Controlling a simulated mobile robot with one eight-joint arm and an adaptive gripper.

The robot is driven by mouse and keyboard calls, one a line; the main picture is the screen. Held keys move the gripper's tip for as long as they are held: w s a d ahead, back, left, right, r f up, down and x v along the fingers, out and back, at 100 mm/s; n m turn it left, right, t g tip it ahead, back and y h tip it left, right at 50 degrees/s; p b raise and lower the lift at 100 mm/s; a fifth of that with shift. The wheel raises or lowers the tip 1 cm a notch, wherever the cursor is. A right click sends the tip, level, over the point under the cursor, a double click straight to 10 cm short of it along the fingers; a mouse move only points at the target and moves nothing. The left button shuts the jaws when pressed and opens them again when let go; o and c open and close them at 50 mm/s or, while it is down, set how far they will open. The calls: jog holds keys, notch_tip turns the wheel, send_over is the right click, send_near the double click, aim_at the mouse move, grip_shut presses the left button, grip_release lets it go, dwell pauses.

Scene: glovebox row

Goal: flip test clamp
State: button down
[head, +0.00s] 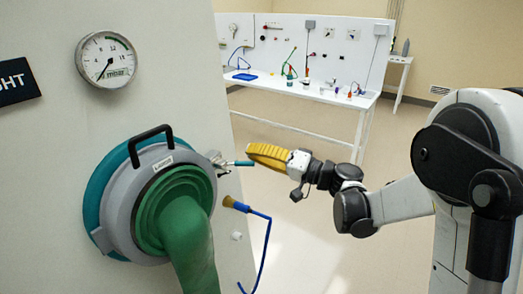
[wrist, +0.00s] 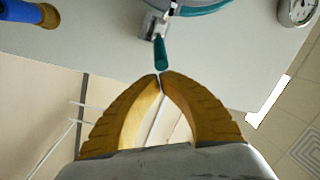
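The test clamp (head: 220,160) is a small metal toggle clamp on the right side of the round grey and teal port ring. Its teal handle (head: 243,163) points right, out from the ring. In the wrist view the clamp (wrist: 153,24) is at the top centre, with the teal handle (wrist: 160,54) pointing down at my fingertips. My gripper (head: 250,152) has yellow fingers, and their tips are together at the handle's free end. In the wrist view the fingertips (wrist: 161,75) meet just below the handle's end. I cannot tell whether they touch it.
A green glove sleeve (head: 187,235) hangs from the port, which has a black handle (head: 150,141) above. A gauge (head: 107,59) is upper left. A white bench (head: 300,93) stands behind; floor between is clear.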

jog(key=shift+s+a+f, duration=0.1)
jog(key=shift+s+f, duration=0.25)
jog(key=shift+s, duration=0.2)
jog(key=shift+s+r+b, duration=0.1)
jog(key=shift+s+b, duration=0.25)
jog(key=shift+s, duration=0.75)
jog(key=shift+w, duration=0.1)
